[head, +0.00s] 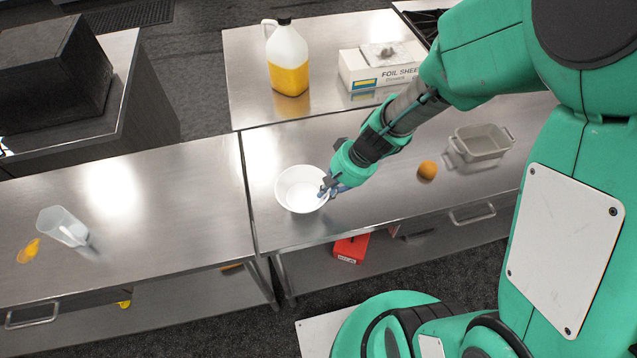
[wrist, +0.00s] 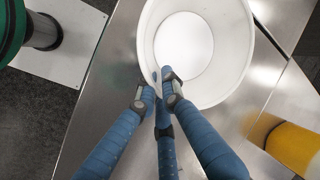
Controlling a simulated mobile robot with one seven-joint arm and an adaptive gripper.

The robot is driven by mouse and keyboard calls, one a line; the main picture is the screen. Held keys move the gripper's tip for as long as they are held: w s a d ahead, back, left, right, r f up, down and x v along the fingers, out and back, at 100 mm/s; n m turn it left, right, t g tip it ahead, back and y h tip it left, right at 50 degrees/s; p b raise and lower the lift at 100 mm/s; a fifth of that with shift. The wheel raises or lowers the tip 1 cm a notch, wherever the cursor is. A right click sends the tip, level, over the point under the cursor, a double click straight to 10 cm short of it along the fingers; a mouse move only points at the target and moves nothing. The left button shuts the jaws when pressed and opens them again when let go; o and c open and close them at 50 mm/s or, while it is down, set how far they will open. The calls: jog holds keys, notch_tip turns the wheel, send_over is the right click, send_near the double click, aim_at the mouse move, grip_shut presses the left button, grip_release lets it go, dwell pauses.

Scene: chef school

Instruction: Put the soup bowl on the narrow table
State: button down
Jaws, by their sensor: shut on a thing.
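The soup bowl (head: 299,190) is white and round, and it is over the middle steel table near its left end. In the wrist view the bowl (wrist: 228,55) fills the upper middle, open side toward the camera. My gripper (head: 331,185) is at the bowl's right edge in the head view. In the wrist view its blue fingers (wrist: 164,88) are shut on the bowl's near rim. I cannot tell if the bowl touches the table. Which table is the narrow one is not clear; a steel table (head: 150,190) stands at the left, beside the middle one (head: 400,215).
A clear jug (head: 64,227) and a yellow-orange item (head: 28,251) are on the left table. An orange (head: 427,170) and a grey baking dish (head: 481,143) are right of my gripper. An oil bottle (head: 288,60) and a foil box (head: 375,70) stand behind. The left table's middle is clear.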

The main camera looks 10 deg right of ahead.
aim_at(318, 176)
jog(key=w, duration=0.4)
jog(key=w+a, duration=0.1)
jog(key=w, duration=0.1)
jog(key=shift+w+f, duration=0.2)
jog(key=shift+f, duration=0.1)
jog(key=shift+d, duration=0.1)
jog(key=shift+f+b, duration=0.5)
jog(key=shift+f, duration=1.25)
jog(key=shift+f, duration=0.2)
jog(key=c, duration=1.9)
grip_release()
jog(key=shift+r, duration=0.15)
